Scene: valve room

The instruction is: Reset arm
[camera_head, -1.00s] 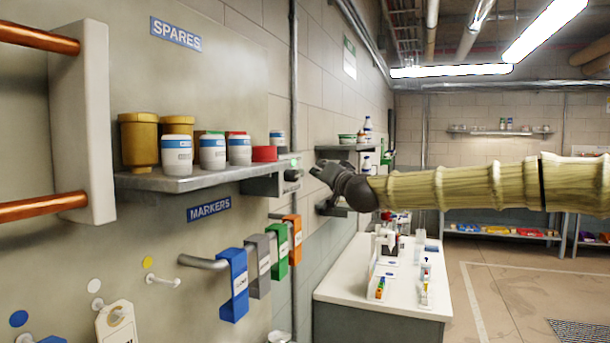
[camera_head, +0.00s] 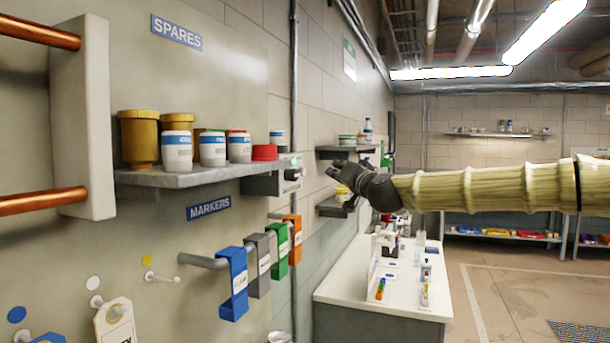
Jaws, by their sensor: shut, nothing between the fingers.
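My arm reaches in from the right edge in a tan ribbed sleeve. My gripper (camera_head: 338,180) is dark grey and points left, in front of the small wall shelves. Its fingers look closed and nothing shows between them. It is apart from the spares shelf and the hanging markers, with a gap of wall to its left. Part of the lower small shelf behind is hidden by the gripper.
The spares shelf (camera_head: 200,177) holds white jars and yellow containers. Blue, grey, green and orange markers hang below; the blue marker (camera_head: 234,284) is nearest. A white-topped bench (camera_head: 335,290) stands below my arm. Open floor (camera_head: 510,290) lies at right.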

